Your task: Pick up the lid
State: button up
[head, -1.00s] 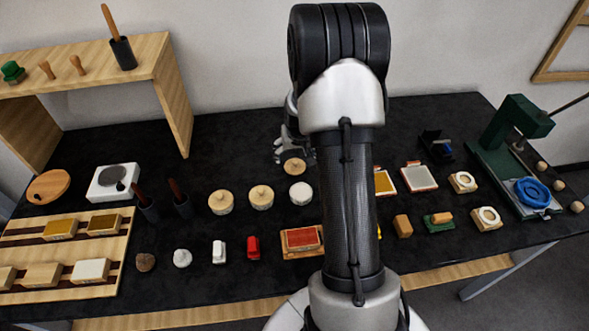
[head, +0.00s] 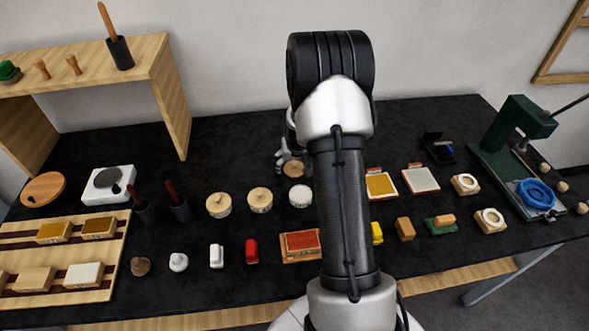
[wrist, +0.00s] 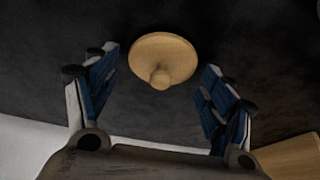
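The lid is a round pale wooden disc with a small knob (wrist: 163,58). It lies on the black tabletop, knob up, and also shows in the head view (head: 294,170) just behind the white-topped round pot (head: 300,194). My gripper (wrist: 161,66) is open, with its two blue-padded fingers spread on either side of the lid's near part in the wrist view. Nothing is between the pads, and the lid appears beyond them. In the head view my gripper (head: 284,160) is beside and above the lid, partly hidden by my arm.
Two pots with wooden lids (head: 219,204) (head: 260,200) stand left of the white-topped pot. A red ink pad (head: 300,243) lies nearer the front. A wooden shelf (head: 172,105) stands at left and a green press (head: 511,135) at right. The tabletop behind the lid is clear.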

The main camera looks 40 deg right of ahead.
jog(key=c, duration=0.6)
jog(key=shift+c, duration=0.2)
